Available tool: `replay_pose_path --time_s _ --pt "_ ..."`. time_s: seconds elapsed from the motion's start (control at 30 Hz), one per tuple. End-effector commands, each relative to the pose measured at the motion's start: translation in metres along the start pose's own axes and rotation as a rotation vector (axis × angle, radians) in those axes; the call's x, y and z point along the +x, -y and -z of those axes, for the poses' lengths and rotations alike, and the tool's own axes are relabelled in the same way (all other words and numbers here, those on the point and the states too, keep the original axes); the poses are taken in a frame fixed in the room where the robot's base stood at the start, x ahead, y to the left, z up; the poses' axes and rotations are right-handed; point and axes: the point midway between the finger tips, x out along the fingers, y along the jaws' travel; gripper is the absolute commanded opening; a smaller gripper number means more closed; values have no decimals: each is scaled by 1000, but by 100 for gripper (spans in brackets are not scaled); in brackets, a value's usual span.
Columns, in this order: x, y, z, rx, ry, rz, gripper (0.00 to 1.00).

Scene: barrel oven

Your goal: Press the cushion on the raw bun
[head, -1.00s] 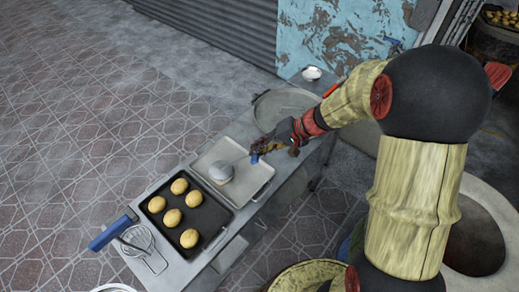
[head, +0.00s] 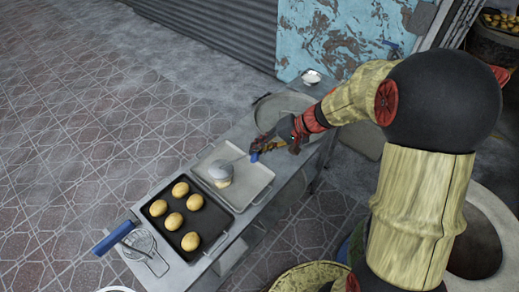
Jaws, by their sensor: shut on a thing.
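The grey rounded cushion (head: 220,168) is over the pale raw bun (head: 224,183) in the light metal tray (head: 258,184). The bun's near edge shows below the cushion; the rest is hidden. I cannot tell whether the two touch. My gripper (head: 263,148) is to the right of the cushion, above the tray's far right corner. It is shut at a blue handle (head: 254,157), which seems to belong to the cushion. The fingers are small and dark here.
A black tray (head: 212,221) with several golden buns is at the near left. A round grey pan (head: 273,106) and a small white bowl (head: 312,76) are at the far end of the counter.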

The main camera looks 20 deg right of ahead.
Motion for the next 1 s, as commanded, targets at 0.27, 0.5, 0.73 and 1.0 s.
replay_pose_path --time_s 0.27,0.5,0.73,1.0 --pt "-12 12 0 -2 -1 1 0" --pt "-21 21 0 -1 -1 0 0" --pt "-30 30 0 -1 -1 0 0" --pt "-39 39 0 -1 -1 1 0"
